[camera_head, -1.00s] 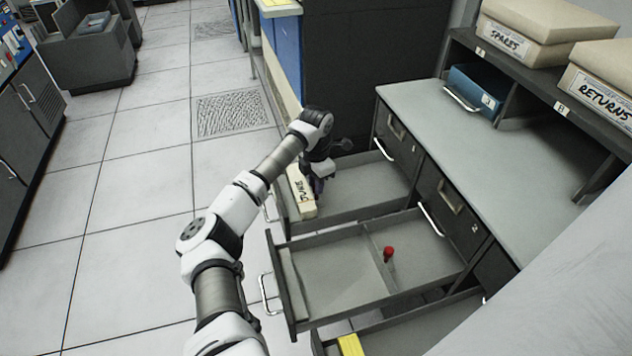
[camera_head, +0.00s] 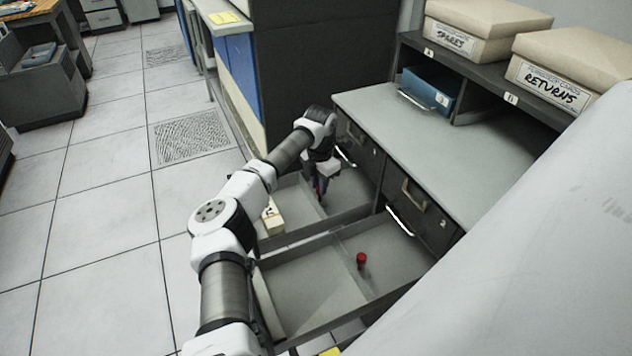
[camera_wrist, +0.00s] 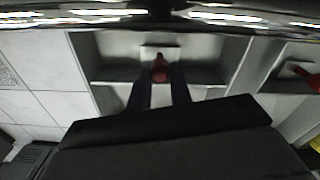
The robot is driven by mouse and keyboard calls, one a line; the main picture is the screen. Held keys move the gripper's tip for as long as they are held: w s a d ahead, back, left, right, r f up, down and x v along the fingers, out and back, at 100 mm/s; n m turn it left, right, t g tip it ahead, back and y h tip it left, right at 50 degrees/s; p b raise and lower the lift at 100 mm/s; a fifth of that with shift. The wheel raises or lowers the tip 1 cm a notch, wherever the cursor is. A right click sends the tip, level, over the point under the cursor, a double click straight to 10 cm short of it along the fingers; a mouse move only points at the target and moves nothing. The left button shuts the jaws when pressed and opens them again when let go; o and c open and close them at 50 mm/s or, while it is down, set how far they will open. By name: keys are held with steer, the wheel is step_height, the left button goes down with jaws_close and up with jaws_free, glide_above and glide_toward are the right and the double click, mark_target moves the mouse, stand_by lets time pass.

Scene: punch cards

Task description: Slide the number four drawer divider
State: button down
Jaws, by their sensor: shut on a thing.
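My gripper (camera_head: 319,190) reaches down into the far open drawer (camera_head: 290,238). In the wrist view its two dark fingers (camera_wrist: 160,88) are closed around a red knob (camera_wrist: 160,68). The knob appears to belong to the thin grey divider (camera_head: 308,196) that crosses this drawer; the gripper and arm partly hide it. A second red knob (camera_head: 361,259) stands on the divider of the nearer open drawer (camera_head: 290,330), apart from my gripper. It also shows at the right of the wrist view (camera_wrist: 300,70). I cannot read a number four on either drawer.
A cream card box (camera_head: 272,218) sits at the front of the far drawer. The grey counter (camera_head: 430,135) has a blue binder (camera_head: 428,90) in its shelf, with the SPARES (camera_head: 462,40) and RETURNS (camera_head: 553,92) boxes above. Floor at left (camera_head: 110,200) is clear.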

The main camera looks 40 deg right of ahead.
steer(key=c, duration=1.5)
jaws_free()
steer(key=shift+c, duration=0.2)
steer(key=shift+r, duration=0.1)
step_height(320, 180, up, 14)
steer(key=b, duration=0.2)
steer(key=shift+f, duration=0.2)
